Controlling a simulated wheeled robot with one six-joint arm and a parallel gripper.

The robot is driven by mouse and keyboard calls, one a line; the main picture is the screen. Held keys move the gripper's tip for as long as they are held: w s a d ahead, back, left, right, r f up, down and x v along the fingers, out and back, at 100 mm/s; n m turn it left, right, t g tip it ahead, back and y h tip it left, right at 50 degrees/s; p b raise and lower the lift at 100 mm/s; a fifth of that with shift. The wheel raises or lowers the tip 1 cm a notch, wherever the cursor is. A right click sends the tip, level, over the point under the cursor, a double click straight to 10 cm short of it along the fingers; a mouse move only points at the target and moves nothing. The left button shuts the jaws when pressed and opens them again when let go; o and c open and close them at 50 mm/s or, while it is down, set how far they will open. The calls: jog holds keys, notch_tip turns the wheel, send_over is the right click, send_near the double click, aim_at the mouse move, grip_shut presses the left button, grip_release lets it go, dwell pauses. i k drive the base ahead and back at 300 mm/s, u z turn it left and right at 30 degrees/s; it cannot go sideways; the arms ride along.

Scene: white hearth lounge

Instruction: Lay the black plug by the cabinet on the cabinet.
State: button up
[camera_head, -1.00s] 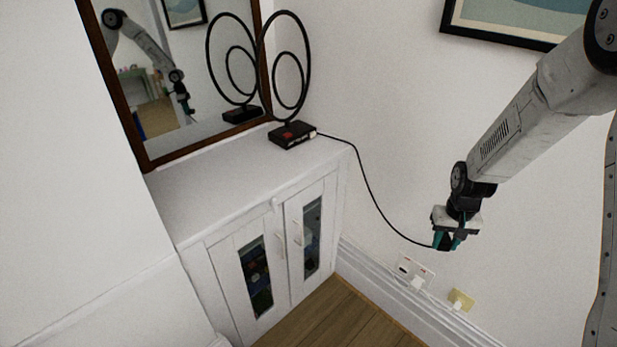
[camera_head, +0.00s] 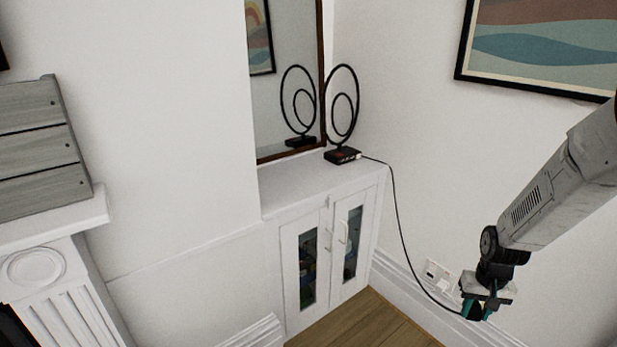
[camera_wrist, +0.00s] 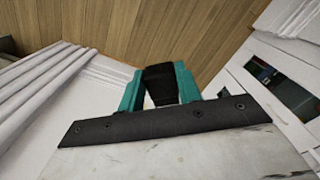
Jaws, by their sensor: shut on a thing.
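The black plug (camera_wrist: 160,82) is between the teal fingers of my gripper (camera_wrist: 160,90) in the wrist view. In the head view my gripper (camera_head: 480,310) is shut on it at the lower right, in front of the wall and to the right of the cabinet. The plug itself is mostly hidden there by the fingers. A black cord runs from it up to the black ringed device on the cabinet top. The white cabinet (camera_head: 290,187) stands in the corner with two glazed doors; the wrist view shows part of its front (camera_wrist: 240,88) at the right.
The black ringed device (camera_head: 343,155) stands at the back right of the cabinet top, before a mirror (camera_head: 258,100). The top's front and left are clear. A wall socket (camera_head: 437,272) is beside my gripper. A mantel (camera_head: 60,222) stands at the left.

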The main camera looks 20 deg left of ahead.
aim_at(368, 166)
jog(key=u, duration=0.5)
jog(key=i, duration=0.55)
jog(key=u, duration=0.55)
jog(key=i, duration=0.6)
jog(key=z, duration=0.15)
